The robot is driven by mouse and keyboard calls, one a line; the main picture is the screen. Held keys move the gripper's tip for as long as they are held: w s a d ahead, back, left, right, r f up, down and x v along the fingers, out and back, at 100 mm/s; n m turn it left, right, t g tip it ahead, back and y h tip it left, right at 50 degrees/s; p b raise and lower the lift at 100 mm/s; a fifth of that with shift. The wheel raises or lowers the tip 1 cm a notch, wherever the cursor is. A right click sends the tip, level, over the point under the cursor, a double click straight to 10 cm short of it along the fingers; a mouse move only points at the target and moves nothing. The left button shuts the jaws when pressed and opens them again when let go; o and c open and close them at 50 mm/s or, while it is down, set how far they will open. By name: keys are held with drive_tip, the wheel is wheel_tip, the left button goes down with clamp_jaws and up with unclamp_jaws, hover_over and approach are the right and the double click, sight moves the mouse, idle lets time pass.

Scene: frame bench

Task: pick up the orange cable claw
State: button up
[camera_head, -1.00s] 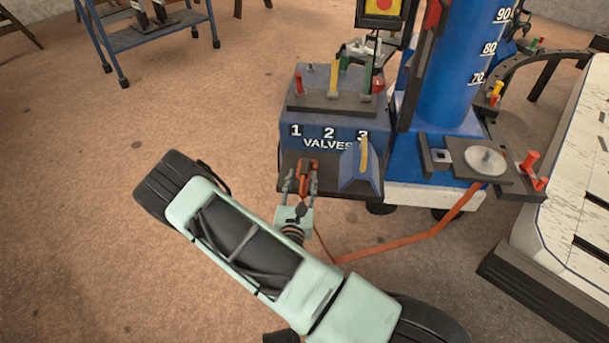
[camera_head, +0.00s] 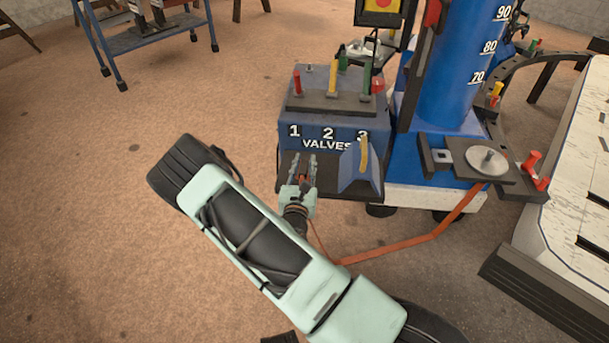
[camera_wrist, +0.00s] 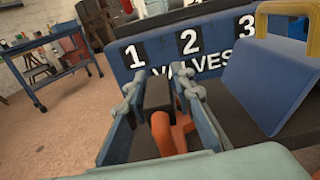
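The orange cable claw (camera_wrist: 172,133) is between my gripper's two fingers in the wrist view, with a dark block-shaped part (camera_wrist: 158,92) just beyond it. In the head view only a small orange bit (camera_head: 302,181) shows between the fingers; the rest is hidden by my gripper. My gripper (camera_head: 303,158) reaches over the dark ledge in front of the valve box, one finger on each side of the claw. In the wrist view the fingers (camera_wrist: 160,88) stand apart and look open. Whether they touch the claw is hard to tell.
The blue valve box (camera_head: 330,128) stands right beyond the fingertips. A blue wedge with a yellow handle (camera_head: 360,175) is close on the right. An orange strap-like cable (camera_head: 400,243) runs along the floor to the blue column (camera_head: 452,70).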

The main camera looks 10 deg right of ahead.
clamp_jaws()
drive_tip(key=shift+r, duration=0.2)
drive_tip(key=shift+r+p, duration=0.35)
drive_tip(key=shift+r, duration=0.25)
wheel_tip(320, 180, up, 2)
drive_tip(key=shift+s+a+r+p, duration=0.15)
drive_tip(key=shift+r+p, duration=0.1)
drive_tip(key=shift+p, duration=0.3)
drive_tip(key=s+r+p, duration=0.1)
drive_tip(key=r, duration=0.1)
drive_tip(key=s+r+p, duration=0.1)
drive_tip(key=s+r, duration=0.1)
drive_tip(key=s+a+r+p, duration=0.1)
drive_tip(key=s+r, duration=0.1)
drive_tip(key=s+a+r+p, duration=0.1)
drive_tip(key=s+a+r, duration=0.1)
drive_tip(key=s, duration=0.6)
drive_tip(key=shift+s+r+p, duration=0.15)
drive_tip(key=shift+r+p, duration=0.2)
drive_tip(key=shift+r, duration=0.15)
drive_tip(key=shift+a, duration=0.1)
